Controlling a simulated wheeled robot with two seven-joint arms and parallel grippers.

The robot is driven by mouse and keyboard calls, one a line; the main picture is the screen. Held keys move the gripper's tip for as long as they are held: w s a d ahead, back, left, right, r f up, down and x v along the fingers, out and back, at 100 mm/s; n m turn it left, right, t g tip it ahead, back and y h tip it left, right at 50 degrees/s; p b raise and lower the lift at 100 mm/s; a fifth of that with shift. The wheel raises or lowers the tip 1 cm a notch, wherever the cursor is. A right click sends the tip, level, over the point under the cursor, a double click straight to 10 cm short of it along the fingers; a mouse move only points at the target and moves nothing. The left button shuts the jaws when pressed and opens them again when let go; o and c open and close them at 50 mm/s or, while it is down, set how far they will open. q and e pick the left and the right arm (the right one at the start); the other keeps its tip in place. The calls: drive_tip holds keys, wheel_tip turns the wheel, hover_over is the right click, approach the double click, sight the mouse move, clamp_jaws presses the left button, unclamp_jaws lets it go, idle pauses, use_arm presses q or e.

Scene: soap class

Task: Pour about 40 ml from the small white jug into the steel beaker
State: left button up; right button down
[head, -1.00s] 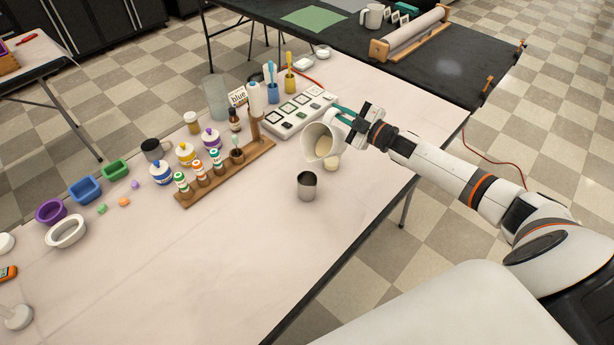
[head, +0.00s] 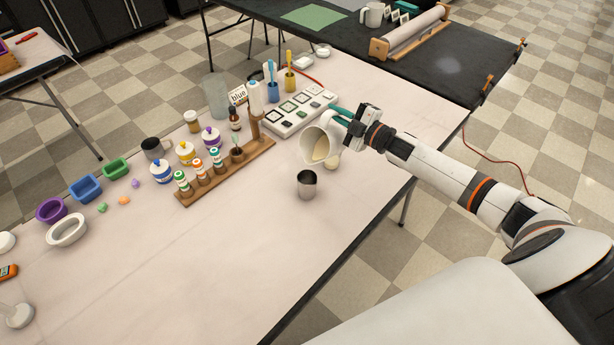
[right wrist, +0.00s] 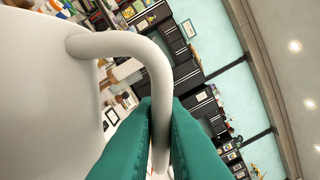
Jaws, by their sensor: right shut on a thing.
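The small white jug (head: 312,145) is held in the air, tilted with its mouth toward the lower left, and cream-coloured liquid shows inside it. My right gripper (head: 343,116) is shut on the jug's handle. In the right wrist view the teal fingers (right wrist: 160,135) clasp the curved handle, and the jug's white wall (right wrist: 45,90) fills the left side. The steel beaker (head: 307,187) stands upright on the table, below and slightly left of the jug. No stream between jug and beaker shows. My left gripper is not in view.
A small cream-coloured round thing (head: 332,162) is just behind the beaker. The table (head: 200,270) in front is clear.

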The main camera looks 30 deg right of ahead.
sight(329, 127)
drive_tip(key=shift+s+a+n, duration=0.3)
drive_tip(key=shift+a+n, duration=0.45)
drive_tip(key=shift+n, duration=0.1)
drive_tip(key=shift+s+a+n, duration=0.3)
drive_tip(key=shift+a+n, duration=0.4)
drive_tip(key=shift+n, duration=0.15)
idle(2.1)
drive_tip(key=shift+d, duration=0.1)
drive_tip(key=d+m, duration=0.1)
drive_tip(key=w+d+m, duration=0.1)
drive_tip(key=d+m, duration=0.1)
drive_tip(key=shift+w+r, duration=0.1)
drive_tip(key=shift+w, duration=0.1)
drive_tip(key=shift+w+d+f+m, duration=0.1)
drive_tip(key=shift+d+f+m, duration=0.1)
drive_tip(key=shift+m, duration=0.4)
drive_tip(key=shift+a+r, duration=0.1)
